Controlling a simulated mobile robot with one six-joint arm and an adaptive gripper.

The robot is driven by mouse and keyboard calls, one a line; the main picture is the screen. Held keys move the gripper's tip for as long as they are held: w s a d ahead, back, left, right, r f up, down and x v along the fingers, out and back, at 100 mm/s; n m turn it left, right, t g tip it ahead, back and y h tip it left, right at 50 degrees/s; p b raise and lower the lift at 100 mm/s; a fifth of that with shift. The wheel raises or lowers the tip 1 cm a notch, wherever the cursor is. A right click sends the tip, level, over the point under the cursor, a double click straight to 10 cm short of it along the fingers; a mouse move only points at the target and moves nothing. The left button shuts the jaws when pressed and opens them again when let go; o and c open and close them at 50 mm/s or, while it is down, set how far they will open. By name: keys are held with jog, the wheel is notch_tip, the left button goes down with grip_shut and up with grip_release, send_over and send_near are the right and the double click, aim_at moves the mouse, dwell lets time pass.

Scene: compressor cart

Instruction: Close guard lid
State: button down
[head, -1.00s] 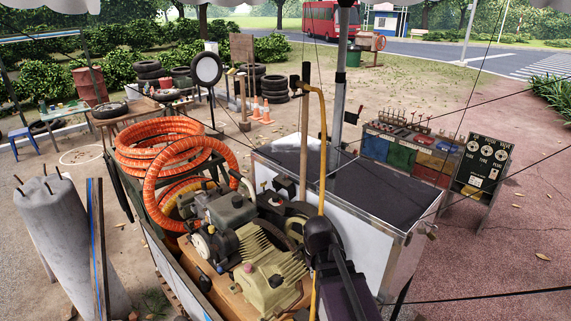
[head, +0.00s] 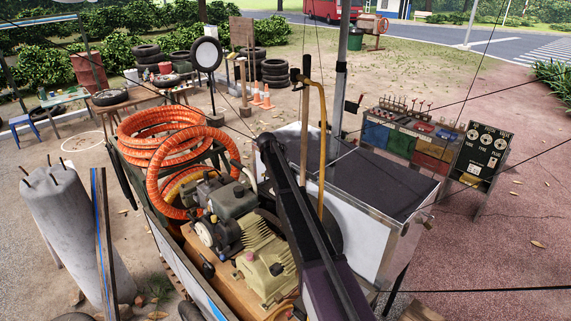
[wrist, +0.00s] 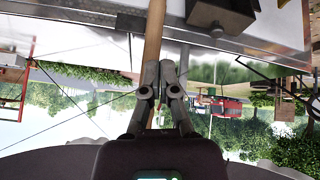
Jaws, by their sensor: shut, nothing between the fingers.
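The compressor (head: 265,262), with a ribbed beige body, sits on the wooden deck of the cart (head: 178,268) in the head view. Beside it on the right stands a white metal cabinet (head: 375,240) with a flat dark top (head: 385,185). I cannot tell which part is the guard lid; my arm covers part of the space between compressor and cabinet. My gripper (wrist: 157,72) shows in the wrist view, its fingers together and empty. A wooden pole (wrist: 153,38) appears behind the fingertips. I cannot make out the gripper in the head view.
A yellow hose (head: 322,150) stands upright at the cabinet's near edge. Orange coiled hose (head: 158,135) lies on the cart's far left. The wrist view shows a metal edge (wrist: 215,38) and a small dark box (wrist: 222,14). A concrete pillar (head: 70,235) stands at left.

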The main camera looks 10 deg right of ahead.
jog(key=w+a+r+m+t, duration=0.1)
jog(key=w+a, duration=0.1)
jog(key=w, duration=0.7)
jog(key=shift+w+r+h, duration=0.3)
jog(key=shift+w+h, duration=0.05)
jog(key=shift+h, duration=0.05)
jog(key=shift+f, duration=0.15)
jog(key=b+x, duration=0.7)
jog(key=x, duration=0.2)
jog(key=shift+w+d+f, duration=0.1)
jog(key=shift+w+f, duration=0.1)
jog(key=shift+f, duration=0.05)
jog(key=shift+s+f+b, duration=0.25)
jog(key=shift+f+b, duration=0.05)
jog(key=shift+b, duration=0.1)
jog(key=shift+s+a+f+b, duration=0.3)
jog(key=shift+s+a, duration=0.25)
jog(key=shift+a, duration=0.05)
jog(key=shift+s+a+f+b, duration=0.25)
jog(key=shift+s+a, duration=0.25)
jog(key=shift+a, duration=0.05)
jog(key=shift+s+d, duration=0.1)
jog(key=shift+d, duration=0.15)
